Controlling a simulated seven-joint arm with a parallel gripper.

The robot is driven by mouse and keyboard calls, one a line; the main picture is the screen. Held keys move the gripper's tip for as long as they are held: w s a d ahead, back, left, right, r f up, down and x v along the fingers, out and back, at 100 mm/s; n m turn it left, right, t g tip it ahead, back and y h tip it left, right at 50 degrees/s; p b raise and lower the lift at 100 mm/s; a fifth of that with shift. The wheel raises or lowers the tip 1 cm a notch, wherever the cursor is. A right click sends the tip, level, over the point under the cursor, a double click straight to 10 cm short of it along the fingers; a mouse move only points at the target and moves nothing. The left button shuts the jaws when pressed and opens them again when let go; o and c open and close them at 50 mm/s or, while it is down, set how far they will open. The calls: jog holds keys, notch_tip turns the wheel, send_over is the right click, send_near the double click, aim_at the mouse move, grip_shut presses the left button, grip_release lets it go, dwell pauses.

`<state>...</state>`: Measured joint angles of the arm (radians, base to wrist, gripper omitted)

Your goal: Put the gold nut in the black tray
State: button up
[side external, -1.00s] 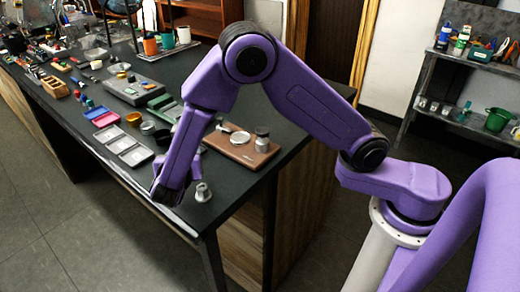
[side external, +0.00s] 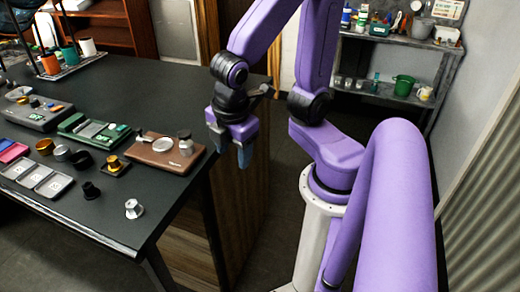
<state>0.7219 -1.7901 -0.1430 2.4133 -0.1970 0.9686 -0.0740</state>
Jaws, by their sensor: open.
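A gold piece (side external: 113,161) with a knob-like shape sits on a small, flat black square (side external: 122,173), left of the brown scale. A gold ring (side external: 45,146) stands farther left, behind the grey trays. I cannot tell for sure which gold piece is the nut, or whether the black square is a tray with a rim. My gripper (side external: 230,152) is open, pointing down at the table's right end, with nothing visible between its fingers. It is right of the brown scale and apart from both gold pieces.
A brown scale (side external: 163,154) bears a silver cylinder. Grey trays (side external: 53,185) line the front left. A black cup (side external: 81,159), a dark knob (side external: 90,190) and a silver part (side external: 134,208) stand nearby. The dark tabletop (side external: 165,100) is clear behind the scale.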

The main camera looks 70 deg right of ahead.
jog(key=s, duration=0.2)
jog(key=s+m+y, duration=0.1)
jog(key=s+d+g+y, duration=0.1)
jog(key=s, duration=0.1)
jog(key=shift+s+r+m, duration=0.35)
jog(key=shift+m, duration=0.05)
dwell(0.8)
